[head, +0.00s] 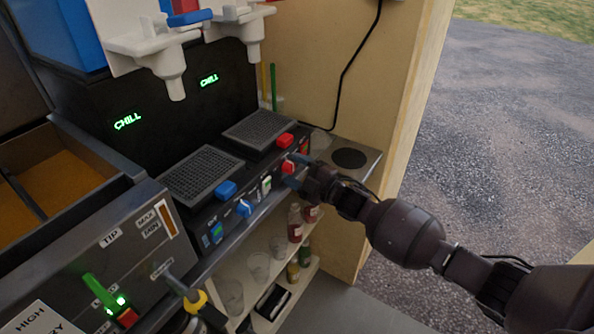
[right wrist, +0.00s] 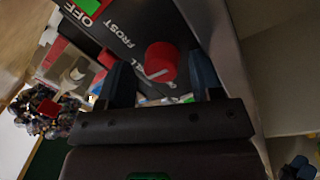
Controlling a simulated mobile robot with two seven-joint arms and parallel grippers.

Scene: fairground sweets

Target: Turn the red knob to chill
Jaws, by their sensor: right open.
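The red knob (head: 288,167) sits on the dark front panel of the slush machine, with a pale part showing beside it in the head view. My right gripper (head: 294,171) is open at the panel, its two blue fingers on either side of the knob. In the right wrist view the red knob (right wrist: 161,60) lies between the fingertips (right wrist: 160,76); whether they touch it I cannot tell. OFF, FROST and a partly hidden word ending in L are printed on the panel beside it. Two green displays (head: 209,80) read CHILL. My left gripper is not in view.
A blue knob (head: 244,208) is left of the red one on the panel. Two drip grilles (head: 201,177) lie behind, with a red block (head: 285,140) and a blue block (head: 225,190) at their front edges. A shelf with bottles and cups (head: 258,267) is below. A wooden wall stands right.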

